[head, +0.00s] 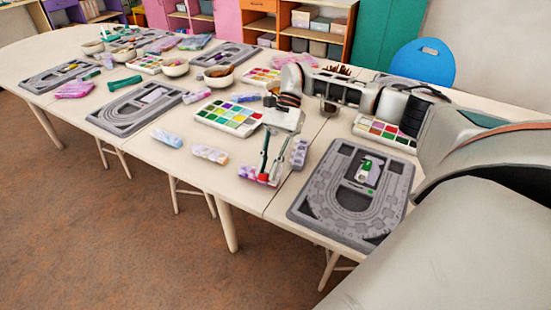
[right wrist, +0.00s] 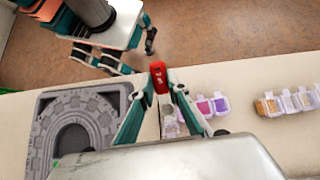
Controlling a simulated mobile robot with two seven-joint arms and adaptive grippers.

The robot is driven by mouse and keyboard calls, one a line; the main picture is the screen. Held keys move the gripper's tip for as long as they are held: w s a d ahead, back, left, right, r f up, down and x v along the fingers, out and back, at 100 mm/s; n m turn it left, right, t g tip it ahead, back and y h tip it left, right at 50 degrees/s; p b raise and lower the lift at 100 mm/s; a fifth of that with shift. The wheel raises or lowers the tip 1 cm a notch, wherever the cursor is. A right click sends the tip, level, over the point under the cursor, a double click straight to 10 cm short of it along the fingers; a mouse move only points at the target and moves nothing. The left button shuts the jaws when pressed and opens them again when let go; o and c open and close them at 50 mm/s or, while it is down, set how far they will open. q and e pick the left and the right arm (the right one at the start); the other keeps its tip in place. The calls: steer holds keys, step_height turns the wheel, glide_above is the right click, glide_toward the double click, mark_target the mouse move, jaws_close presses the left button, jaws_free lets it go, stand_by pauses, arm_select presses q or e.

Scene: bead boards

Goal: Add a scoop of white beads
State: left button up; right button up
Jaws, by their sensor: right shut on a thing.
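My right gripper (head: 269,172) is low at the table's front edge, over a row of small clear bead boxes (head: 247,172). It is shut on a small red object (right wrist: 158,79), possibly the scoop; its shape is partly hidden by the fingers. In the right wrist view the right gripper (right wrist: 164,84) has a clear or whitish box (right wrist: 169,120) between its fingers, below the red object. Purple and pink boxes (right wrist: 204,106) stand beside it. I cannot tell which box holds white beads. My left gripper (right wrist: 143,60) shows at the top of the right wrist view, open and empty.
A grey bead board (head: 322,207) with a white-and-green item on it lies right of the gripper. A color tray (head: 229,117) lies behind, another (head: 384,133) at the right. More boxes (head: 210,154) and another grey board (head: 137,108) lie left.

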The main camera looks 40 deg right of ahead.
mark_target(261, 179)
steer(key=h+p, duration=0.1)
steer(key=a+t+p, duration=0.1)
steer(key=p, duration=0.1)
steer(key=shift+s+a+r+h, duration=0.1)
steer(key=shift+s+r+h, duration=0.05)
steer(key=shift+s+h, duration=0.25)
steer(key=shift+a+f+p, duration=0.15)
steer(key=shift+f+p, duration=0.05)
steer(key=shift+p, duration=0.4)
steer(key=shift+f+h, duration=0.25)
steer(key=shift+h, duration=0.15)
steer(key=shift+s+a+f+t+h+p, duration=0.2)
steer(key=shift+a+f+t+h+p, duration=0.1)
steer(key=shift+a+t+h+p, duration=0.25)
steer(key=shift+s+a+f+t+h+p, duration=0.3)
steer(key=shift+a+f+t+h+p, duration=0.15)
steer(key=shift+h+p, duration=0.5)
steer(key=shift+a+r+h+p, duration=0.1)
steer(key=shift+r+h+p, duration=0.3)
steer(key=shift+r+p, duration=0.55)
steer(key=shift+s+a+r+t+h+p, duration=0.2)
steer(key=shift+a+r+t+h+p, duration=0.15)
steer(key=shift+r+p, duration=0.6)
